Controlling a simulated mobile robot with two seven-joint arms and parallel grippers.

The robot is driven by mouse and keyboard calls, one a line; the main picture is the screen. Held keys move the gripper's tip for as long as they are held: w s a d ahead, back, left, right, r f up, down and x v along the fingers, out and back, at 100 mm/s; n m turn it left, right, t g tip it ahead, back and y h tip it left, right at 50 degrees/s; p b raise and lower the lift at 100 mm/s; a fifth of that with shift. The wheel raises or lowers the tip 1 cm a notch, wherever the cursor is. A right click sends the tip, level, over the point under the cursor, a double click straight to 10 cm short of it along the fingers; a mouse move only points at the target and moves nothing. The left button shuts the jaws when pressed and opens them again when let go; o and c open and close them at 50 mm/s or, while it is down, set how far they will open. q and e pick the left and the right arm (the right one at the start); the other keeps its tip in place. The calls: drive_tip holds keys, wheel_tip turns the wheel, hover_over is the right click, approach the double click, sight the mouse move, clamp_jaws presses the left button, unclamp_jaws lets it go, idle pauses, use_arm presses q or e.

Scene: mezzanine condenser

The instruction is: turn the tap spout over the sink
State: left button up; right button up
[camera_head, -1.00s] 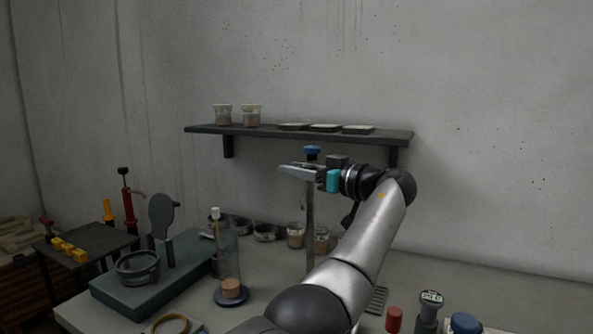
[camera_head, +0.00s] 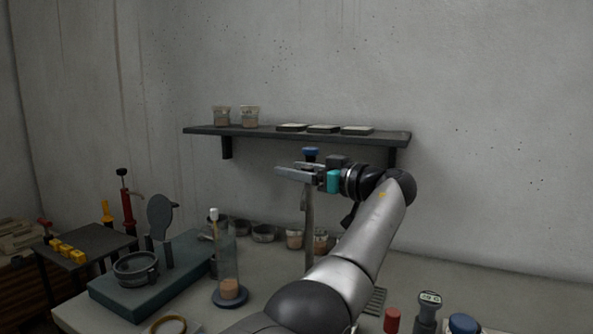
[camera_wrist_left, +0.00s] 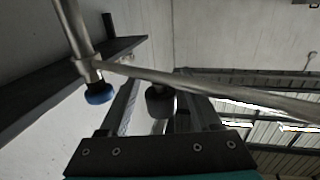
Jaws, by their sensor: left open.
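The tap's grey upright post (camera_head: 309,225) rises from the bench below the shelf, with a blue knob (camera_head: 310,152) on top. In the left wrist view the blue knob (camera_wrist_left: 99,93) is at the left, and a long metal spout (camera_wrist_left: 215,88) runs from the post to the right across the fingers. A dark round piece (camera_wrist_left: 160,103) shows between the fingers; I cannot tell whether it belongs to the tap. My left gripper (camera_head: 284,170) is open at the tap's top, just below the knob. I cannot tell whether it touches the spout. The sink is not clearly visible; my arm hides part of the bench.
A dark wall shelf (camera_head: 300,134) with beakers and flat dishes is close behind the gripper. On the bench are a glass cylinder (camera_head: 228,265), a teal stand (camera_head: 150,280), jars (camera_head: 294,240), a ribbed grate (camera_head: 376,300) and a red-capped item (camera_head: 392,318). Open air lies right of my arm.

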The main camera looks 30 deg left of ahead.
use_arm(q)
drive_tip(key=shift+d, duration=0.1)
drive_tip(key=v, duration=1.5)
use_arm(e)
drive_tip(key=shift+s+r, duration=0.2)
drive_tip(key=shift+s, duration=0.15)
drive_tip(key=shift+a, duration=0.15)
